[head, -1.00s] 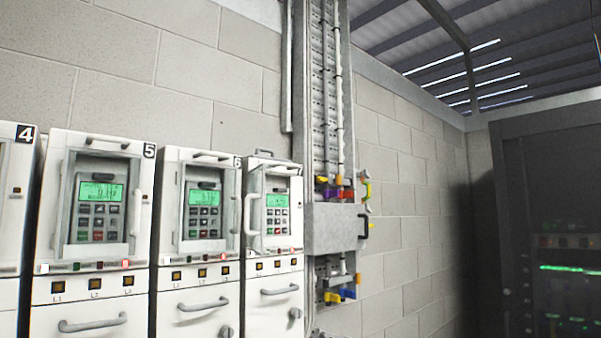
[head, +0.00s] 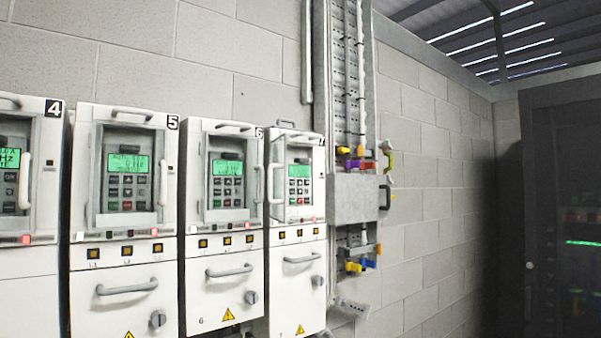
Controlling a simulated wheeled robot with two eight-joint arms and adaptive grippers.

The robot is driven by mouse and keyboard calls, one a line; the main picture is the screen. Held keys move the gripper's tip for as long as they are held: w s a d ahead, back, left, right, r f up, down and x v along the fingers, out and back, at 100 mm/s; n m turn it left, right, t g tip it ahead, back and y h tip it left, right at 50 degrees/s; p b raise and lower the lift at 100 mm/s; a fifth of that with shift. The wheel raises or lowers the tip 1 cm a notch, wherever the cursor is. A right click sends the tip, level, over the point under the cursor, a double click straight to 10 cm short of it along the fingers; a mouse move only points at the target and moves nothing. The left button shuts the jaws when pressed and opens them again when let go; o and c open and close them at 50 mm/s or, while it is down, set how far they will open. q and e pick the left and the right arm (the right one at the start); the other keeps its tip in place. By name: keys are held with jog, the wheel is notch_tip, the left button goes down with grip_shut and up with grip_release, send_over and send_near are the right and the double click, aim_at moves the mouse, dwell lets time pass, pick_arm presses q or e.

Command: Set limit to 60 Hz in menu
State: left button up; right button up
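A row of white drive cabinets stands along the left, numbered 4, 5, 6 and, hard to read, 7. Drive 4 (head: 30,240) is cut off by the left edge. Drive 5 (head: 88,225), drive 6 (head: 190,215) and drive 7 (head: 318,190) each have a keypad with a lit green screen. The screens are on drive 5 (head: 128,163), drive 6 (head: 227,167) and drive 7 (head: 299,171); their text is too small to read. Neither of my grippers is in view.
A grey cable tray (head: 345,70) runs up the block wall (head: 415,150) beside drive 7, with a grey box (head: 352,200) and coloured connectors. A dark rack (head: 560,150) stands at the right. No floor is visible.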

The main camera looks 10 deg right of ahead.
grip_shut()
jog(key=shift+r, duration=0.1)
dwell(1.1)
